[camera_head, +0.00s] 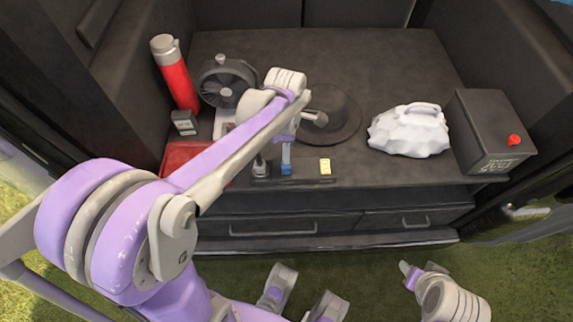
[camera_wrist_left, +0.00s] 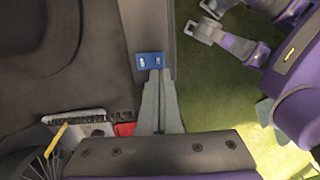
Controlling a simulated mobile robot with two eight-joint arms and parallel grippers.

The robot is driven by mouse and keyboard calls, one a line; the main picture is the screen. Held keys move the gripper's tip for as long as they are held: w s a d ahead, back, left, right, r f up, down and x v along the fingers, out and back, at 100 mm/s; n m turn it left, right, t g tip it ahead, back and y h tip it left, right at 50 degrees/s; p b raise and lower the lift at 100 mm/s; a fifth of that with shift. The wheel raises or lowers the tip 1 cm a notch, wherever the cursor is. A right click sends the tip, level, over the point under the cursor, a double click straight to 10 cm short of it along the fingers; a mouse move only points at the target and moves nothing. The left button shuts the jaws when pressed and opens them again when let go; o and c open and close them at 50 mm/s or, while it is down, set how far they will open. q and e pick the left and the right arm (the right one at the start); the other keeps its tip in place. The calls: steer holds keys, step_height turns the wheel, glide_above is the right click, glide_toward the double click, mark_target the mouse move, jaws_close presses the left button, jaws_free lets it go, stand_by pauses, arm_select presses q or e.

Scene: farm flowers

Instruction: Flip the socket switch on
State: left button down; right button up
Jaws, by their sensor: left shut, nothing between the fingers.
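A small blue block with two pale marks (camera_wrist_left: 149,60), which looks like the socket switch, sits near the shelf's front edge. In the head view it shows as a small blue patch (camera_head: 286,169) below my left gripper (camera_head: 286,155). My left gripper is shut and empty, pointing down. In the left wrist view its fingertips (camera_wrist_left: 159,73) are right at the block's edge; I cannot tell whether they touch it. The switch position is too small to read. My right arm's end (camera_head: 412,272) is low at the right, over the grass; its jaws are unclear.
On the shelf stand a red flask (camera_head: 178,80), a fan (camera_head: 224,82), a black hat (camera_head: 338,118), a white lumpy thing with a handle (camera_head: 410,131) and a black box with a red knob (camera_head: 490,125). A red tray (camera_head: 180,155) and a yellow piece (camera_head: 325,166) lie near the front. Drawers are below.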

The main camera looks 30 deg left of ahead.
mark_target(286, 172)
arm_select(q)
steer(key=shift+s+d+f+b, duration=0.1)
steer(key=shift+f+b, duration=0.05)
steer(key=shift+f, duration=1)
steer(key=shift+s+d+f+b, duration=0.1)
steer(key=shift+f+b, duration=0.05)
steer(key=shift+f, duration=1)
steer(key=shift+s+f, duration=0.1)
steer(key=shift+f, duration=0.2)
steer(key=shift+r, duration=0.1)
steer(key=shift+w+a+r, duration=0.25)
steer(key=shift+w+a, duration=0.2)
steer(key=shift+w, duration=0.25)
